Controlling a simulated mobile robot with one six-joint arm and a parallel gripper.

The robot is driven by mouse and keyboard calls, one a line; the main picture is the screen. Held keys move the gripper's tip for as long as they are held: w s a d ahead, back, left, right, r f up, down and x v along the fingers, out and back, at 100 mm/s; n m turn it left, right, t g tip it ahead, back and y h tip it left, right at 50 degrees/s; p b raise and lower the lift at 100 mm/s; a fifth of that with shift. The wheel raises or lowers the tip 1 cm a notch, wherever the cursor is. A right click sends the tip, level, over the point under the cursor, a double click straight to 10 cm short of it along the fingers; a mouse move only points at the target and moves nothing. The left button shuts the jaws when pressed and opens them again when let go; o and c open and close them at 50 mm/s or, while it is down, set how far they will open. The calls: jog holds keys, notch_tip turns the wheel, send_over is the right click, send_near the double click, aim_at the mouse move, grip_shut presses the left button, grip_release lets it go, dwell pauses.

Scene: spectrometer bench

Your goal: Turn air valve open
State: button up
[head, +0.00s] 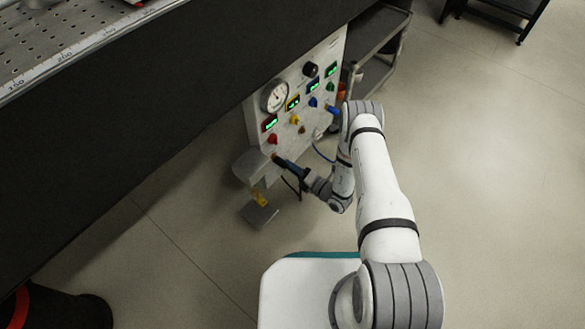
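A pale valve panel (254,124) stands upright beside the dark bench. It carries small green-lit displays with red (273,138), yellow (294,119), blue (313,102) and green (330,87) knobs below them. A blue handle (333,110) sits on the lower right part of the panel. No label is readable, so I cannot tell which is the air valve. My gripper (277,159) is at the panel's lower left, below the red knob. Its fingers are small and dark here; I cannot tell whether they are open, or touching anything.
A round gauge (275,96) and a black knob (311,69) are on the upper panel. A pale ledge (249,166) juts out near my gripper, with a yellow item (260,198) below. A grey cart (377,35) stands behind. Floor at right is clear.

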jog(key=p+v, duration=0.2)
jog(key=v, duration=0.5)
jog(key=shift+s+d, duration=0.2)
jog(key=shift+d, duration=0.05)
